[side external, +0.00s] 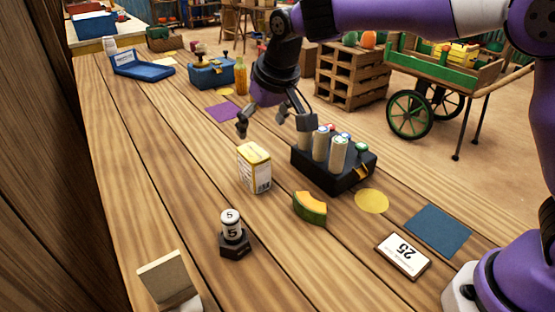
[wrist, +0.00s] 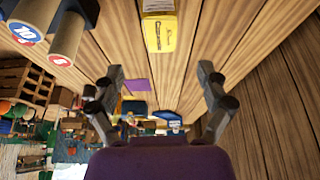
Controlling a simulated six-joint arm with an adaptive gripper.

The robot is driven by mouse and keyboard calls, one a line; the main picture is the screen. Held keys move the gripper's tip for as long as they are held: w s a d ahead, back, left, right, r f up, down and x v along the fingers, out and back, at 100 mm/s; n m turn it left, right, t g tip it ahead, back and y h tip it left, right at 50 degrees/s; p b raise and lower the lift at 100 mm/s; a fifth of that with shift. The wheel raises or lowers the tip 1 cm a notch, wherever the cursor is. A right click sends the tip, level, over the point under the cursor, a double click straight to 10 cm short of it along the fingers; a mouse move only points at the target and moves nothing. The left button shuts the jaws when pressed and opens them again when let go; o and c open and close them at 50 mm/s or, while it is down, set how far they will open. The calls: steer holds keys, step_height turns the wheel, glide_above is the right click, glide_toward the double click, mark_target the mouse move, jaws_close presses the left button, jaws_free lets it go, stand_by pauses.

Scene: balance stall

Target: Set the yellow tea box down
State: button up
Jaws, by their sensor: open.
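The yellow tea box (side external: 254,168) stands upright on the wooden table, left of the black holder. In the wrist view the tea box (wrist: 159,32) shows at the top, ahead of the fingers and apart from them. My gripper (side external: 268,128) is open and empty, above and behind the box in the side view. In the wrist view its two fingers (wrist: 162,75) are spread wide with nothing between them.
A black holder with several capped rolls (side external: 340,172) stands close on the right. A melon slice (side external: 310,208), a weight stack (side external: 232,233) and a "25" card (side external: 403,255) lie nearer.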

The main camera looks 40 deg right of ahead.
steer(key=s+d+r, duration=0.6)
steer(key=s+d, duration=0.1)
steer(key=s, duration=0.2)
steer(key=s+d+f, duration=0.1)
steer(key=s+d, duration=0.1)
steer(key=s, duration=0.5)
steer(key=s+d+f+t, duration=0.1)
steer(key=s+d+f, duration=0.1)
steer(key=s, duration=0.5)
steer(key=shift+d+f, duration=0.3)
steer(key=shift+d, duration=0.15)
